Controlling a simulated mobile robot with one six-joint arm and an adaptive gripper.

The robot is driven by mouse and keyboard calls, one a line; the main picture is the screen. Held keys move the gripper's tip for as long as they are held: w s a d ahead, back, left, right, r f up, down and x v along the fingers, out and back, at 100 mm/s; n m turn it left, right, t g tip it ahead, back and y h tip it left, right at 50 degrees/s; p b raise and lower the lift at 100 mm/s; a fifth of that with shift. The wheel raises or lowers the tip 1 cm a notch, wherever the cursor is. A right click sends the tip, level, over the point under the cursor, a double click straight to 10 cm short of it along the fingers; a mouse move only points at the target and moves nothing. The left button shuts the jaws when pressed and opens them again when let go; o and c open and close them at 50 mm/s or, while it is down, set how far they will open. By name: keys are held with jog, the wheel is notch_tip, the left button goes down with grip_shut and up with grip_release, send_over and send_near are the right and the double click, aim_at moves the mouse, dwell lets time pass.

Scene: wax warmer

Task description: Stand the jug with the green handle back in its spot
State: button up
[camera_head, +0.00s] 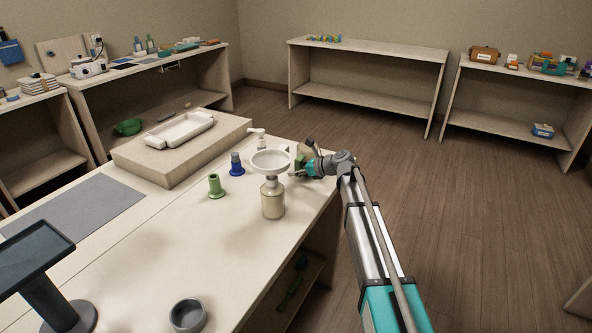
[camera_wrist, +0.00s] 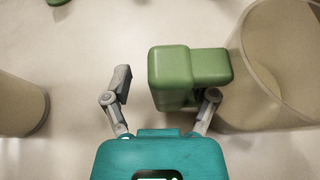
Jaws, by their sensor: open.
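The jug's green handle (camera_wrist: 185,70) is a blocky piece in the wrist view, joined to a beige, partly see-through jug (camera_wrist: 262,82) at the right edge. The jug's rim faces the camera, so it seems upright, but part of it is cut off. My gripper (camera_wrist: 165,88) is open around the handle. The left finger is clear of it, and the right finger is partly hidden beneath its right side. In the head view my gripper (camera_head: 303,168) is at the table's far right edge, by the green handle (camera_head: 300,160). I cannot tell which place is the jug's spot.
A blue spool (camera_head: 236,164), a green spool (camera_head: 215,186) and a white pump bottle (camera_head: 257,138) are nearby. A white tray (camera_head: 179,131) sits on a raised block. A grey mat (camera_head: 85,212) lies clear.

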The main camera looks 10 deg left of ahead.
aim_at(302, 168)
jog(key=shift+s+d+r+p, duration=0.2)
jog(key=shift+d+r+p, duration=0.1)
jog(key=shift+d, duration=0.25)
jog(key=shift+p+v, duration=0.4)
jog(key=shift+v, duration=0.65)
jog(key=shift+s+d+r, duration=0.1)
jog(key=shift+d+r, duration=0.05)
jog(key=shift+d, duration=0.2)
jog(key=shift+p+v, duration=0.55)
jog(key=shift+v, duration=0.5)
jog(key=shift+s+d, duration=0.1)
jog(key=shift+d, duration=0.25)
jog(key=shift+s+d+r, duration=0.1)
jog(key=shift+d+r, duration=0.1)
jog(key=shift+d, duration=0.1)
jog(key=shift+d+p, duration=0.15)
jog(key=shift+p, duration=0.15)
